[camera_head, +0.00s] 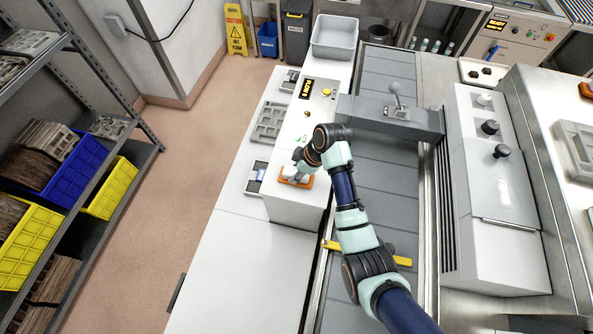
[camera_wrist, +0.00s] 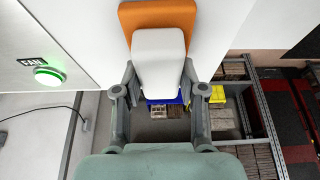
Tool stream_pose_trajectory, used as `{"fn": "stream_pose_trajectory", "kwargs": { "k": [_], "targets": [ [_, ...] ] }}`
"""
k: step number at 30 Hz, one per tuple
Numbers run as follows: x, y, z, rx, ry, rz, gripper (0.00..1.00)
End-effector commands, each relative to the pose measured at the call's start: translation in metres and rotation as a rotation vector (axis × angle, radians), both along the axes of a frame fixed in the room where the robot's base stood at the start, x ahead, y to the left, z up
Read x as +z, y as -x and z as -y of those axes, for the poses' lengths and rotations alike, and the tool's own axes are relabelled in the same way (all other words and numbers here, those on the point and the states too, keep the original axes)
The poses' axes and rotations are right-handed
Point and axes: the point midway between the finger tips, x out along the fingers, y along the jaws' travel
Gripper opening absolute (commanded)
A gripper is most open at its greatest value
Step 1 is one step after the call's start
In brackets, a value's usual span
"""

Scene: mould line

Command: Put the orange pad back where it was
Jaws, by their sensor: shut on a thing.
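The orange pad (camera_head: 308,183) shows under my gripper (camera_head: 297,171) in the head view, at the front end of the white control console. In the wrist view the orange pad (camera_wrist: 158,17) has a pale grip block (camera_wrist: 159,55) on it. My gripper (camera_wrist: 155,88) has its fingers on both sides of this block and is shut on it. In the head view my wrist and fingers hide part of the pad. I cannot tell whether the pad touches the console or hangs just off it.
The white console (camera_head: 297,208) carries a lit display and buttons. A green-lit button (camera_wrist: 48,75) shows in the wrist view. The grey conveyor (camera_head: 385,175) runs beside it, with a yellow bar (camera_head: 402,261). A grey bin (camera_head: 335,37) stands behind. The white counter (camera_head: 235,265) in front is clear.

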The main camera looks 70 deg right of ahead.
Motion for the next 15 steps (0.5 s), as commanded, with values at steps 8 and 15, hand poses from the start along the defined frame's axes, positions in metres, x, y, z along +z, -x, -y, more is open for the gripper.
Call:
{"fn": "stream_pose_trajectory", "kwargs": {
  "k": [8,15],
  "targets": [
    [-0.0009,0.0001,-0.0002,0.0,-0.001,0.0,0.66],
    [0.003,-0.0001,0.0,0.0,0.0,0.0,0.66]
  ]
}}
